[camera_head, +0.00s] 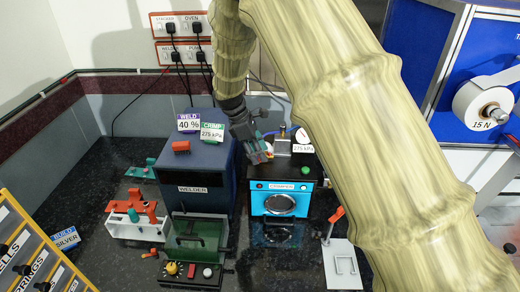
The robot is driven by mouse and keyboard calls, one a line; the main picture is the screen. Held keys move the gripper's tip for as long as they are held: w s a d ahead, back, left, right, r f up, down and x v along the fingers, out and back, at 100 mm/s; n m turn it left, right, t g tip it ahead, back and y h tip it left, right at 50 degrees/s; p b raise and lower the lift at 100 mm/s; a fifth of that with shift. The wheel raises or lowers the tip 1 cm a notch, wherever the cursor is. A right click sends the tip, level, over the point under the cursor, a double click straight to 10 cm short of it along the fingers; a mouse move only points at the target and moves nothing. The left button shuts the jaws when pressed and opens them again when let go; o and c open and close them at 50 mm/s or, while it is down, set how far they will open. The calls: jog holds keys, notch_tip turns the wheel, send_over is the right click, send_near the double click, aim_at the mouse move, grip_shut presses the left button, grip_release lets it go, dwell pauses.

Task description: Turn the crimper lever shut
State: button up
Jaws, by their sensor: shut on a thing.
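The crimper (258,202) is a black box with a bright blue front, a round window and a label. It stands right of the dark welder cabinet. My gripper (260,155) reaches down to the crimper's top left edge, fingers close together. It is shut on a small part there that looks like the crimper lever; fingers and distance hide most of it, so the lever's angle cannot be told. A green knob (306,170) sits at the crimper's upper right.
The welder (193,165) stands close at the left, with a green open-topped box (199,240) before it. A white plate with a red-tipped post (341,262) lies front right. My large arm covers the right middle. Dark counter is clear below the crimper.

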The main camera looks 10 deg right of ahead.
jog(key=shift+m, duration=0.3)
jog(key=o, duration=1)
jog(key=shift+w, duration=0.1)
jog(key=v, duration=1.2)
